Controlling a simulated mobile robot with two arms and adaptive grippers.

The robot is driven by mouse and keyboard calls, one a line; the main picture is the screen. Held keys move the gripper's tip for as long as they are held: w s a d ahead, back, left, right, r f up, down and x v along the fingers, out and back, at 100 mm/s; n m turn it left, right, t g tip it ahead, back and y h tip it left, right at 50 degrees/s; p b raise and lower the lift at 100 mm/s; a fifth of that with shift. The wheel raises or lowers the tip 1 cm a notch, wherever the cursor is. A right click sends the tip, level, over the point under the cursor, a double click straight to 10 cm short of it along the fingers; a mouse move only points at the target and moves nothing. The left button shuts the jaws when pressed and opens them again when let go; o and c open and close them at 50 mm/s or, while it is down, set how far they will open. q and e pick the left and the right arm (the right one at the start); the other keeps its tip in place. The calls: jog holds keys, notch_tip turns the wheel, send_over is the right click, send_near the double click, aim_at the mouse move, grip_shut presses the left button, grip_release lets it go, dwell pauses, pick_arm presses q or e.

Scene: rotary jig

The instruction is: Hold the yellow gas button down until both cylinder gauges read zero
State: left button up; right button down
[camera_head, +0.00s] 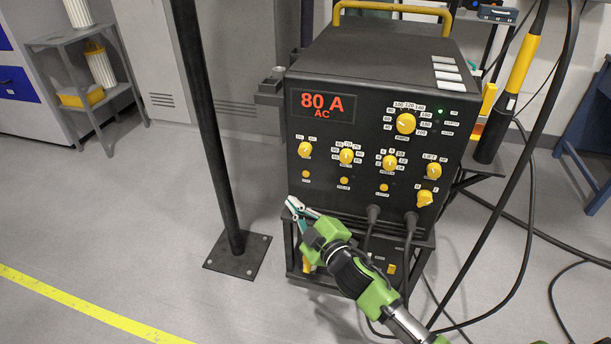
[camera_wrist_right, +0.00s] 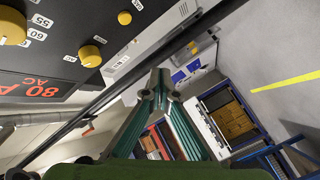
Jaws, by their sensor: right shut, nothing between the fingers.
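A black welding machine (camera_head: 375,115) carries small round yellow buttons low on its front panel. The leftmost button (camera_head: 306,174) has a label too small to read, so I cannot confirm it is the gas button. A small yellow button (camera_wrist_right: 124,18) also shows at the top of the right wrist view. My right gripper (camera_head: 291,203), green with teal fingers, is below and slightly left of the leftmost button, apart from it. In the wrist view its fingertips (camera_wrist_right: 160,73) meet and hold nothing. No cylinder gauges can be made out. My left gripper is out of view.
Larger yellow knobs (camera_head: 406,124) crowd the panel above the buttons. A black post (camera_head: 207,110) stands left of the machine. Cables (camera_head: 520,190) hang and lie on the right. A grey shelf (camera_head: 70,41) stands far left. The left floor is mostly clear.

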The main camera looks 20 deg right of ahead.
aim_at(306, 174)
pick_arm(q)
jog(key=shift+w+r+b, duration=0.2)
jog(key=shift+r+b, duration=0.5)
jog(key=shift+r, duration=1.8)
pick_arm(e)
jog(key=shift+w+d, duration=0.8)
jog(key=shift+w, duration=0.4)
jog(key=shift+w+d, duration=0.8)
jog(key=shift+w, duration=0.35)
jog(key=shift+w+d, duration=0.8)
jog(key=shift+w, duration=0.4)
jog(key=shift+w+d, duration=0.25)
jog(key=shift+w, duration=0.1)
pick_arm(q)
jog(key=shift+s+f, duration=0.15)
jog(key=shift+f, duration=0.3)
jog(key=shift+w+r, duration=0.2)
pick_arm(e)
jog(key=shift+w+d, duration=0.1)
jog(key=shift+w, duration=0.05)
